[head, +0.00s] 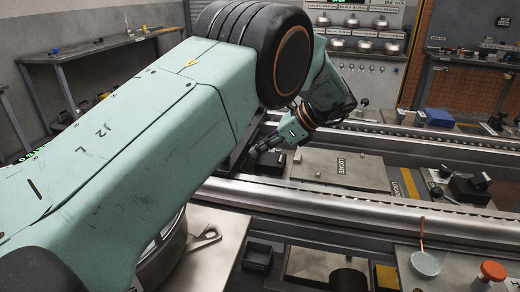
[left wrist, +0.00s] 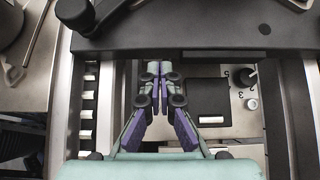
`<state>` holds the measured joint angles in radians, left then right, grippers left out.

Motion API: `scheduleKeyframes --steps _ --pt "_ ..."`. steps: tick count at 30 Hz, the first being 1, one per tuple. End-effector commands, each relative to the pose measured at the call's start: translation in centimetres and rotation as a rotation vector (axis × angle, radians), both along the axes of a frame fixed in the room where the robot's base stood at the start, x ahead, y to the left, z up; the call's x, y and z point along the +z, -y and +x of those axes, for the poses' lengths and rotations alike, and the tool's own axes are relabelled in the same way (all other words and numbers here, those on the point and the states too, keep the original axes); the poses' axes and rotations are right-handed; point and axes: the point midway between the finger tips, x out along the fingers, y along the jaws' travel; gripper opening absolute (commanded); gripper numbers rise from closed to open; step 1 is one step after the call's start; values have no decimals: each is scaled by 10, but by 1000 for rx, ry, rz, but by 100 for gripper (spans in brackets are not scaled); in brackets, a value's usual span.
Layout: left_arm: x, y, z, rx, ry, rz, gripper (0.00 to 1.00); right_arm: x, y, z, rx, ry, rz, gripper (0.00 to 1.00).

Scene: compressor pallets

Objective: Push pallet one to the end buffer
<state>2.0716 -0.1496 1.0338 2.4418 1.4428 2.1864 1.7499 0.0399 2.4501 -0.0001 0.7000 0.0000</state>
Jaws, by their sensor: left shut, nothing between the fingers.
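My left gripper (head: 258,149) reaches down to the roller track, its two fingers together with nothing between them. In the left wrist view the shut fingertips (left wrist: 154,72) point at a dark crossbar, which looks like a pallet edge (left wrist: 215,42) spanning the rails. I cannot tell whether they touch it. In the head view a dark edge (head: 243,148) shows beside the gripper, mostly hidden by my left arm. No number that marks pallet one is readable. The end buffer cannot be made out. My right gripper is not in view.
The near rail (head: 350,207) and far rail (head: 440,148) run across the view. Between them lie a plate marked LOCATE (head: 345,182) and a black block (head: 468,188). A small dark tray (head: 258,255) and a red knob (head: 493,271) stand at the front.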

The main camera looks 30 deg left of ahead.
Motion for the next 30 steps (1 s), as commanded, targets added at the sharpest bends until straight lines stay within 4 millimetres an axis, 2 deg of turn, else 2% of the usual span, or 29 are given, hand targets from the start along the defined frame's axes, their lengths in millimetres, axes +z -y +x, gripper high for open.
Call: scheduleKeyframes --steps 6,12,17,30 --pt "1 -5 -1 1 0 0 0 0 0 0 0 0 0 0" --pt "1 -42 -11 5 -2 1 0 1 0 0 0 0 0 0" --pt "1 -61 -16 2 -1 0 0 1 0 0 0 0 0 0" --pt "0 -64 -17 1 -2 3 0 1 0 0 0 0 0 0"
